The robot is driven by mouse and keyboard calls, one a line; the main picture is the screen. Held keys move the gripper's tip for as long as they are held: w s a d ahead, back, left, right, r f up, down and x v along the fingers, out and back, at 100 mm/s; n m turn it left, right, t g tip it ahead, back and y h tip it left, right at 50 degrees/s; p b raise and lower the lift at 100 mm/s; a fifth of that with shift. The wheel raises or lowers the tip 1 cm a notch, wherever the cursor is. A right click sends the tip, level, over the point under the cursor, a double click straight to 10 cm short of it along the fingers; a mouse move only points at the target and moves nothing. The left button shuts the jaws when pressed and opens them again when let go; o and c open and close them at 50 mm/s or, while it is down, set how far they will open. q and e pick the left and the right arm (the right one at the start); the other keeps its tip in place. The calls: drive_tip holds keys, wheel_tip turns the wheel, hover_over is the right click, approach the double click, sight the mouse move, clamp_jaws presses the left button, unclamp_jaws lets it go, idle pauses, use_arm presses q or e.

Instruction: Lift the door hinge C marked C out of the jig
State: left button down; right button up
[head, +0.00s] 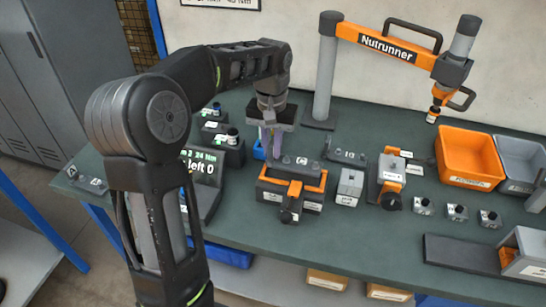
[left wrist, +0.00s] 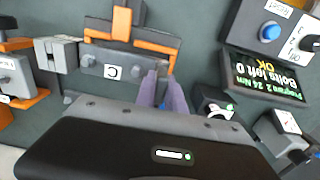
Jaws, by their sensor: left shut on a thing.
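The door hinge C is a grey bar with a white C label (left wrist: 110,72); in the head view it lies along the back of the black jig with orange parts (head: 290,186). The jig's orange clamp (left wrist: 122,22) also shows in the left wrist view, right beside the hinge. My left gripper (head: 270,152) points down at the hinge's left end in the head view. Its two purple-grey fingers (left wrist: 162,80) are shut on that end in the left wrist view. I cannot tell whether the hinge is clear of the jig floor. My right gripper is not in view.
The Nutrunner arm (head: 385,42) hangs at the back. A grey block (head: 349,186) and another orange fixture (head: 391,178) stand right of the jig. Orange (head: 468,158) and grey bins are farther right.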

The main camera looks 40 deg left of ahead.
use_arm(q)
wheel_tip(320, 180, up, 6)
drive_tip(key=shift+r, duration=0.1)
drive_tip(key=shift+w+d, duration=0.1)
drive_tip(key=shift+d, duration=0.05)
idle(0.5)
